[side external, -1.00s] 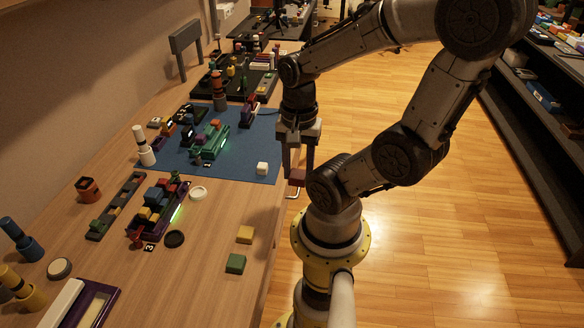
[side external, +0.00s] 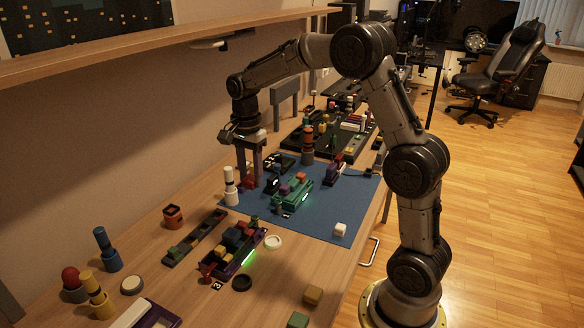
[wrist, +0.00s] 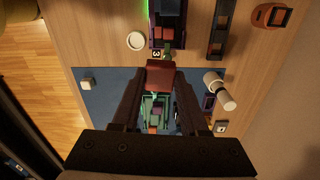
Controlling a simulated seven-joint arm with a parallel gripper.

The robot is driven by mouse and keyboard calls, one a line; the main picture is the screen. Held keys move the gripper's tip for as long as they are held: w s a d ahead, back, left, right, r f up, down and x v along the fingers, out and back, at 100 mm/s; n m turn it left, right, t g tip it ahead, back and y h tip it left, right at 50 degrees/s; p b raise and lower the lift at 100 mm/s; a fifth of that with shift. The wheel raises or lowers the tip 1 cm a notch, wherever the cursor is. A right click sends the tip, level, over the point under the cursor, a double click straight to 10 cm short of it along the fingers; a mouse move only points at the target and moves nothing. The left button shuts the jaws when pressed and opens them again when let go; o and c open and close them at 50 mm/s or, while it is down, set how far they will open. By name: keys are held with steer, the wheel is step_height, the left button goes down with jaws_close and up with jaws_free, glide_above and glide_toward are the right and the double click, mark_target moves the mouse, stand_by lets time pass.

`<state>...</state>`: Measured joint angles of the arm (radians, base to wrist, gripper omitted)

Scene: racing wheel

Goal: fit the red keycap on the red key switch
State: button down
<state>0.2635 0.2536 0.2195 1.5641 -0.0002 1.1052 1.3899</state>
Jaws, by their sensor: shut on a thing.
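My gripper (side external: 249,178) is shut on the red keycap (wrist: 160,75), a dark red block between the fingertips in the wrist view. In the side external view the keycap shows small at the fingertips, near the left edge of the blue mat (side external: 328,222). A green device (side external: 290,195) with small coloured blocks stands on the mat, right of my gripper. A purple device (side external: 236,262) with several blue, yellow and red blocks and a green light strip stands nearer the camera, off the mat. I cannot tell which small red part is the red key switch.
A white and black peg (side external: 231,187) stands close to my gripper. A long narrow rack (side external: 194,240) lies left of the purple device. A white cube (side external: 340,230) sits on the mat's right part.

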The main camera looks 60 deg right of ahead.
mark_target(243, 224)
steer(key=shift+n, duration=0.5)
steer(key=a+f, duration=0.1)
steer(key=w+a+f, duration=0.1)
steer(key=a+f, duration=0.1)
steer(key=shift+w+a+f, duration=0.1)
steer(key=shift+w+f, duration=0.25)
steer(key=shift+f, duration=2.9)
steer(key=shift+f, duration=1.15)
steer(key=shift+c, duration=1.8)
jaws_free()
steer(key=shift+r, duration=0.1)
